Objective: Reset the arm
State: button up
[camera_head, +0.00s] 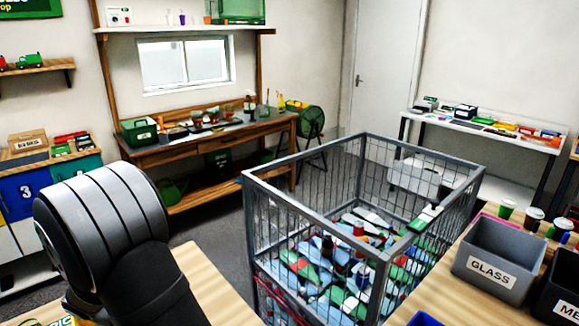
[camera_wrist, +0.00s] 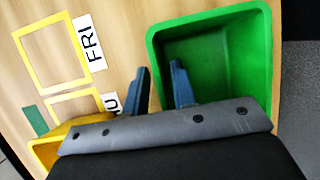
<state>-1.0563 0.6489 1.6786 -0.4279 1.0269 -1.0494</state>
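My gripper (camera_wrist: 160,68) shows in the wrist view with its two dark blue fingers apart and nothing between them. It is above a wooden tabletop (camera_wrist: 105,22). The right finger overlaps the inside of an empty green bin (camera_wrist: 265,60), and the left finger is over the wood just left of that bin. Whether the fingers touch the bin cannot be told. In the head view my arm (camera_head: 105,225) rises at the lower left, and the gripper itself is hidden there.
A wire cage (camera_head: 300,212) full of mixed items stands ahead. A grey "GLASS" bin (camera_head: 497,240) stands on the right table. Open floor (camera_head: 215,228) shows left of the cage.

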jog(key=shift+r, duration=1.45)
